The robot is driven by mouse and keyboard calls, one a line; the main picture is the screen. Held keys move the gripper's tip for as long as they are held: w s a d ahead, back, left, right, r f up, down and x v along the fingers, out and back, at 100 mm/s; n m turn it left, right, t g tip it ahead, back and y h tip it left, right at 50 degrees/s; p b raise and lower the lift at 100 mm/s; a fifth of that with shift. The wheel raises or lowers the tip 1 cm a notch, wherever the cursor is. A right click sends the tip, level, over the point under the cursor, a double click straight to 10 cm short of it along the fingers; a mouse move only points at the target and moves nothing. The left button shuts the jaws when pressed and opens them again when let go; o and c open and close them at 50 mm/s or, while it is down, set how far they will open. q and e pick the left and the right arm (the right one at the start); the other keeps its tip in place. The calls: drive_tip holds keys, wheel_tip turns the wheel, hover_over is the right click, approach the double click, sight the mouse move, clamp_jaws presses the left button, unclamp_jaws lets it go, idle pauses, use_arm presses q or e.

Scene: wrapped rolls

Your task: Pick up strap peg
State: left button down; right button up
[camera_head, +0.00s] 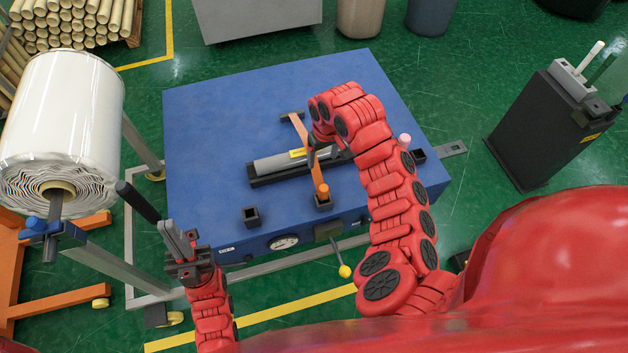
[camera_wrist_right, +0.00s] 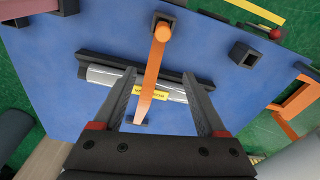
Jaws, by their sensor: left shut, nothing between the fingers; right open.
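An orange strap (camera_head: 303,135) crosses a grey wrapped roll (camera_head: 280,162) in a dark tray on the blue table. Its near end is a round orange peg (camera_head: 323,190) standing in a small black socket. In the right wrist view this peg (camera_wrist_right: 163,30) is at the top, beyond my fingertips. My right gripper (camera_wrist_right: 160,78) is open and empty, with the strap and roll showing between its fingers. In the head view my right gripper (camera_head: 312,152) is above the roll, partly hidden by its own arm. My left gripper (camera_head: 174,232) is shut and empty off the table's near left corner.
An empty black socket (camera_head: 250,215) is left of the peg. A pink peg (camera_head: 405,140) stands behind my right arm. A large white roll (camera_head: 62,110) is at left. The table's left is clear.

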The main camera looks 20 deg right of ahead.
drive_tip(key=s+r, duration=0.1)
drive_tip(key=r, duration=0.1)
drive_tip(key=g+b, duration=0.1)
drive_tip(key=b, duration=0.5)
approach(324, 188)
drive_tip(key=f, duration=0.6)
drive_tip(key=shift+w+a+f, duration=0.2)
drive_tip(key=shift+a, duration=0.05)
drive_tip(key=shift+s+f+p, duration=0.1)
drive_tip(key=shift+f+p, duration=0.15)
drive_tip(key=shift+p, duration=0.25)
wheel_tip(324, 188, down, 4)
drive_tip(key=shift+s+d+r+p, duration=0.1)
drive_tip(key=shift+p, duration=1)
drive_tip(key=shift+f, duration=0.55)
clamp_jaws()
